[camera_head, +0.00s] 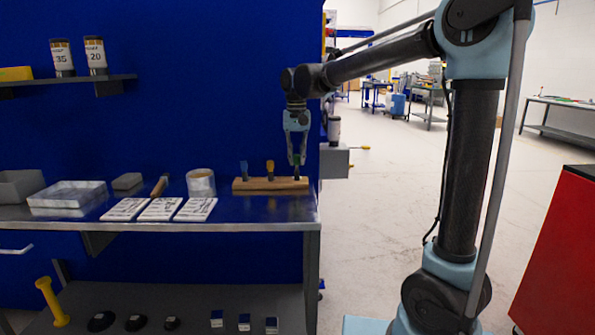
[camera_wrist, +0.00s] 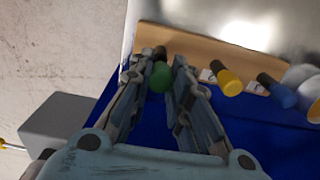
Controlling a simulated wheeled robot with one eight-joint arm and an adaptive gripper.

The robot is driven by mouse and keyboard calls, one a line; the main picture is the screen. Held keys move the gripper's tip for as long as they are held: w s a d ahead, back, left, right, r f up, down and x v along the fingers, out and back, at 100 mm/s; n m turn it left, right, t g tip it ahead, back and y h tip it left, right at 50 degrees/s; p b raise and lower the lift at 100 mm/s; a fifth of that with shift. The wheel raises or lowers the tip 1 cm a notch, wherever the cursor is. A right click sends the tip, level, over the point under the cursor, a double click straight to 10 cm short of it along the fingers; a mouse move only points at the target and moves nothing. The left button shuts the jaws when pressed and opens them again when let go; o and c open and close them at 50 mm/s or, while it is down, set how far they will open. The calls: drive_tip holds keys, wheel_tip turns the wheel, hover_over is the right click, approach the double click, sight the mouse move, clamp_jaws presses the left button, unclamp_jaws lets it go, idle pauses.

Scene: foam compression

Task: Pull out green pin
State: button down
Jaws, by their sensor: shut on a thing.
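The green pin (camera_wrist: 161,78) is at the end of the wooden block, its rounded green top between my fingers in the wrist view. In the head view it shows as a small green spot (camera_head: 297,160) at the block's right end. My gripper (camera_head: 297,160) points down over it and is shut on it; its two fingers flank the pin in the wrist view (camera_wrist: 160,72). The wooden block (camera_head: 265,186) lies on the bench. A yellow pin (camera_wrist: 229,82) and a blue pin (camera_wrist: 280,93) stand in the same block. I cannot tell how deep the green pin sits.
The metal bench (camera_head: 255,212) ends just right of the block. A clear roll (camera_head: 201,182), white cards (camera_head: 160,208), a brush-like tool (camera_head: 159,186) and a clear box (camera_head: 70,197) lie to the left. A grey box (camera_head: 334,162) is mounted beyond the bench's right edge.

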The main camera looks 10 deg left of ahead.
drive_tip(key=shift+r, duration=0.75)
idle(0.4)
drive_tip(key=shift+r, duration=2.4)
